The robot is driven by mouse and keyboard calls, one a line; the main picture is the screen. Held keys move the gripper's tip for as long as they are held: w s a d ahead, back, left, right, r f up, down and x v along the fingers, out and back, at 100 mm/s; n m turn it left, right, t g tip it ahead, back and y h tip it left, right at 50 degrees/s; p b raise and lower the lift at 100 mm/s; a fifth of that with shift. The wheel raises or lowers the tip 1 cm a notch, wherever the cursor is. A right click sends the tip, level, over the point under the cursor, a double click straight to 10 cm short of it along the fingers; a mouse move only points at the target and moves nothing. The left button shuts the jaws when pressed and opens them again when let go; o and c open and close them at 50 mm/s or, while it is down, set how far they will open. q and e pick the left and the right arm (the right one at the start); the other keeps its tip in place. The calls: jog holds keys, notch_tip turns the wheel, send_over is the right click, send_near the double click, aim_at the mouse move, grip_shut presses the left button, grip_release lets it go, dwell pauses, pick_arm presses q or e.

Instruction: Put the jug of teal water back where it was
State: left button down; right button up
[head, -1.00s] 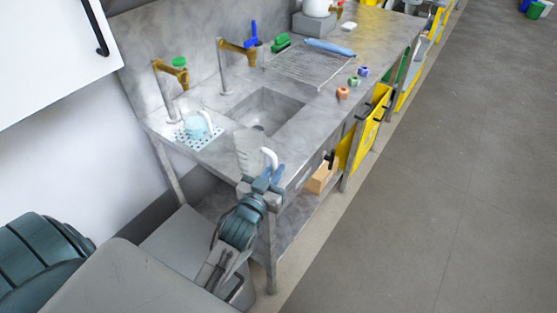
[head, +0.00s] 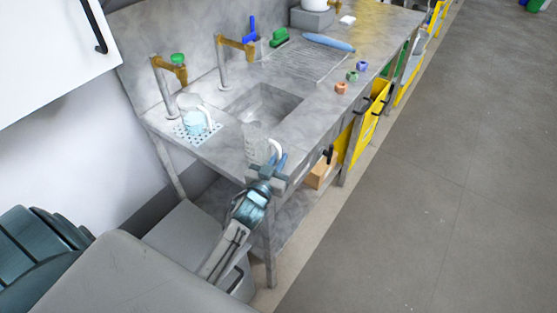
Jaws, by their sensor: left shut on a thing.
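A jug with pale teal content (head: 194,122) and a white handle stands on the perforated plate (head: 180,130) at the near left of the steel counter. My left gripper (head: 268,172) is shut on a second jug (head: 255,145), grey and see-through with a white handle. It holds this jug upright at the counter's near front edge, right of the teal jug and in front of the sink. I cannot make out any teal in the held jug, nor whether its base touches the counter. My right gripper is not in view.
A tap with a green handle (head: 178,59) stands behind the plate, and a blue-handled tap (head: 250,35) stands behind the sink (head: 264,103). Three small coloured blocks lie by the front edge. A wire rack (head: 305,62) and a blue item (head: 328,42) are farther back.

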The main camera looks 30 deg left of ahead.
pick_arm(q)
jog(key=shift+f, duration=0.25)
jog(key=c, duration=1.5)
grip_release()
jog(key=shift+r, duration=0.1)
jog(key=shift+r, duration=0.1)
jog(key=shift+r, duration=0.2)
jog(key=shift+s+d+f+b, duration=0.15)
jog(key=shift+s+b, duration=0.95)
jog(key=shift+s, duration=1.9)
jog(key=shift+s+d+b, duration=0.2)
jog(key=shift+s+b, duration=0.9)
jog(key=shift+s, duration=1.9)
